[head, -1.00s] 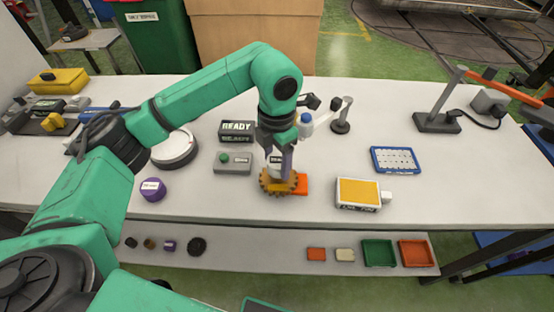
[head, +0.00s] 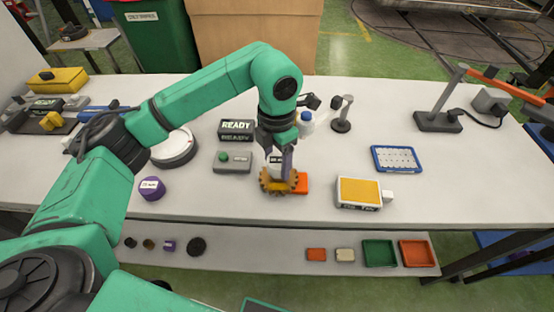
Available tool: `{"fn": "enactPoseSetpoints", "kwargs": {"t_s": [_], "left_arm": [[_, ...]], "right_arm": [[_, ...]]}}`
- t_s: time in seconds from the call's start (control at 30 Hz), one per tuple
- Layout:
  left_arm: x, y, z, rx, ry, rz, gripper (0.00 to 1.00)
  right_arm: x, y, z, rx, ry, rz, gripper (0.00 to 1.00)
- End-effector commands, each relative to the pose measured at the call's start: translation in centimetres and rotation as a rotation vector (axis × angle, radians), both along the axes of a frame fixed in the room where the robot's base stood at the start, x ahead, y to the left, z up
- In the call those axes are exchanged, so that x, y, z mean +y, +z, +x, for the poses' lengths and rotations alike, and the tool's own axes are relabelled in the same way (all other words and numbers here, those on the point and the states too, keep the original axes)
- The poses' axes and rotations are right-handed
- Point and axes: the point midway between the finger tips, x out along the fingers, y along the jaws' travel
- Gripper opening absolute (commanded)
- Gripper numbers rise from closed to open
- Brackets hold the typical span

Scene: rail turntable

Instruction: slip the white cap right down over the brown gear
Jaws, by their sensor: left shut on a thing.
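The brown gear (head: 268,185) lies on the white table near its front edge, against an orange block (head: 301,183). My left gripper (head: 282,168) points down over the gear and is shut on the white cap (head: 275,161). The cap is at the gear's middle, and the fingers hide part of it. I cannot tell how far down over the gear the cap sits. My right gripper is not in view.
A grey box with a green button (head: 232,162) and a READY sign (head: 236,128) stand left of the gear. A yellow-topped device (head: 358,192) and blue tray (head: 396,158) are to the right. A purple cylinder (head: 152,188) stands at the left.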

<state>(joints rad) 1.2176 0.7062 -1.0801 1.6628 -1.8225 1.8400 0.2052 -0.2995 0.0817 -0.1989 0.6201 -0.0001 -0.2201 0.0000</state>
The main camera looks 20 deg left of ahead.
Motion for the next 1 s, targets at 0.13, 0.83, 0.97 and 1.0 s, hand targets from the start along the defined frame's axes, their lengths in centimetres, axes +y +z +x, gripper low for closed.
{"fn": "enactPoseSetpoints", "kwargs": {"t_s": [0.13,0.83,0.97,1.0], "left_arm": [[0.0,-0.02,0.0,0.0,0.0,0.0,0.16],[0.01,-0.59,0.01,0.0,0.0,0.0,0.16],[0.0,-0.63,0.0,0.0,0.0,0.0,0.16],[0.0,-0.69,0.0,0.0,0.0,0.0,0.16]], "right_arm": [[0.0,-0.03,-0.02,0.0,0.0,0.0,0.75],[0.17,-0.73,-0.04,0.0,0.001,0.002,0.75],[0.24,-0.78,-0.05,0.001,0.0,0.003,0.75],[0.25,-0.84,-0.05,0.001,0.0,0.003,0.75]]}}
